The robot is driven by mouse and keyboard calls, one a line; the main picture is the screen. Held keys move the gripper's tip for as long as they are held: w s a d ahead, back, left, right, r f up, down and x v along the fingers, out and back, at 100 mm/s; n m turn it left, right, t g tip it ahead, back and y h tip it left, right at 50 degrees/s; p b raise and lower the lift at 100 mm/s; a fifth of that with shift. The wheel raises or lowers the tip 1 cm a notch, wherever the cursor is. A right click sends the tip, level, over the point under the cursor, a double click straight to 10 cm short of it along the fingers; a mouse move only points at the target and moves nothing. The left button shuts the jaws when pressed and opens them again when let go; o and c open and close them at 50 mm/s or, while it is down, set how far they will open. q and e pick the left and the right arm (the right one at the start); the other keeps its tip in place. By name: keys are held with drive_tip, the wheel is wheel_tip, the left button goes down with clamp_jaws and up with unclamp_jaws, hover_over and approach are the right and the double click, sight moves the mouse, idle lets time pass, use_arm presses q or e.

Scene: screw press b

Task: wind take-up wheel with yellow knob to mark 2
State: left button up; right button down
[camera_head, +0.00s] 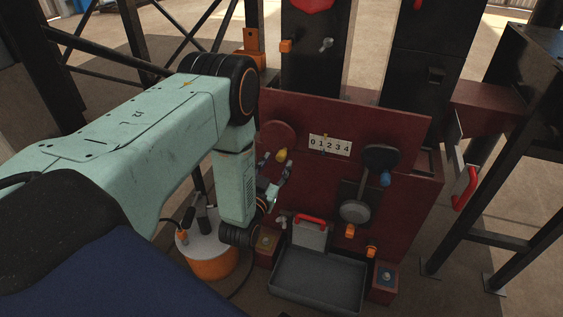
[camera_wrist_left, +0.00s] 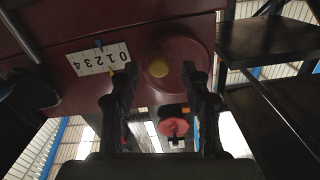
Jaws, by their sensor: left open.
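The take-up wheel (camera_head: 275,136) is a dark red disc on the red panel; it also shows in the left wrist view (camera_wrist_left: 186,45). Its yellow knob (camera_head: 282,155) sits low on the wheel. My left gripper (camera_head: 276,175) is open just below the knob. In the left wrist view the yellow knob (camera_wrist_left: 158,68) appears between the fingertips (camera_wrist_left: 159,77); contact cannot be told. The white scale (camera_head: 330,145), marked 0 to 4, is right of the wheel, with a small orange marker near 1 and 2. My right gripper is not in view.
A dark lever with a blue knob (camera_head: 385,179) and a grey round part (camera_head: 355,211) are right of the wheel. A grey tray (camera_head: 318,279) stands below the panel. An orange-sided container (camera_head: 209,265) stands beside my left forearm. Dark posts rise behind.

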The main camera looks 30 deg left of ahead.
sight(280, 159)
use_arm(q)
drive_tip(key=shift+w+a+f, duration=0.1)
drive_tip(key=shift+w+a, duration=0.05)
drive_tip(key=shift+w, duration=0.25)
drive_tip(key=shift+w+a+f, duration=0.1)
drive_tip(key=shift+w+a, duration=0.05)
drive_tip(key=shift+w, duration=0.25)
drive_tip(key=shift+w+r+b, duration=0.35)
drive_tip(key=shift+w+b, duration=0.05)
drive_tip(key=shift+w, duration=0.3)
drive_tip(key=shift+w+f, duration=0.15)
drive_tip(key=shift+f, duration=0.05)
drive_tip(key=shift+r, duration=0.15)
drive_tip(key=c, duration=0.3)
clamp_jaws()
